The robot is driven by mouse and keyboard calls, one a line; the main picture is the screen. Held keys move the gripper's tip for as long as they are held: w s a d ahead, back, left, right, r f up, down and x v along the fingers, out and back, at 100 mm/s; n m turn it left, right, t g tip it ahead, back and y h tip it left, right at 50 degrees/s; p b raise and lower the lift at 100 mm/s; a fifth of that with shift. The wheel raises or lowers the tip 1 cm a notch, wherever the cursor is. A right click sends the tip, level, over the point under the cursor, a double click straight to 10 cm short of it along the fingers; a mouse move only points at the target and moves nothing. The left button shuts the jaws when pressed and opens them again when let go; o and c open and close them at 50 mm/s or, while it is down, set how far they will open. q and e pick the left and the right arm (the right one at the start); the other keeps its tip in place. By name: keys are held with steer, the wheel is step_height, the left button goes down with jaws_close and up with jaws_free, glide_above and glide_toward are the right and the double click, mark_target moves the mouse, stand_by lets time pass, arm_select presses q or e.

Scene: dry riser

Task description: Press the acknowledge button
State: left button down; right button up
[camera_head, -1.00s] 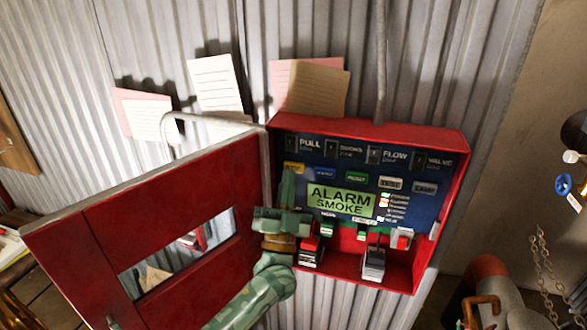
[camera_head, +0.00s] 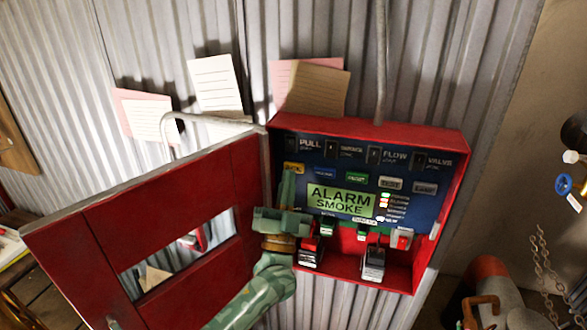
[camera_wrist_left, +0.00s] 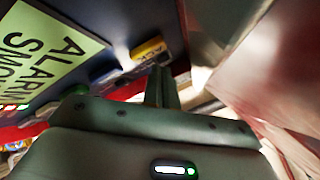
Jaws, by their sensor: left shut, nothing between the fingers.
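The yellow acknowledge button, marked ACK in the left wrist view (camera_wrist_left: 148,49), is at the upper left of the blue alarm panel; it also shows in the head view (camera_head: 293,168). My left gripper (camera_head: 287,180) is shut and empty, at the panel's left edge just below the button. In the left wrist view its fingertips (camera_wrist_left: 161,80) point toward the button and lie just short of it in the picture. I cannot tell whether they touch it. The display (camera_head: 341,200) reads ALARM SMOKE. My right gripper is not in view.
The red cabinet (camera_head: 452,185) is on a corrugated wall. Its red door (camera_head: 190,205), with a window, stands open at the left, close beside my left arm. Other buttons and small boxes (camera_head: 374,262) fill the cabinet. Paper notes (camera_head: 214,85) hang above.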

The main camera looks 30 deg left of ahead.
arm_select(q)
steer(key=shift+w, duration=0.1)
stand_by(0.5)
steer(key=shift+w+a, duration=0.1)
steer(key=shift+w, duration=0.2)
steer(key=shift+w+a, duration=0.1)
steer(key=shift+w, duration=0.45)
stand_by(0.8)
steer(key=shift+s, duration=0.15)
steer(key=shift+s+p, duration=0.4)
steer(key=shift+s, duration=0.45)
steer(key=shift+d, duration=0.2)
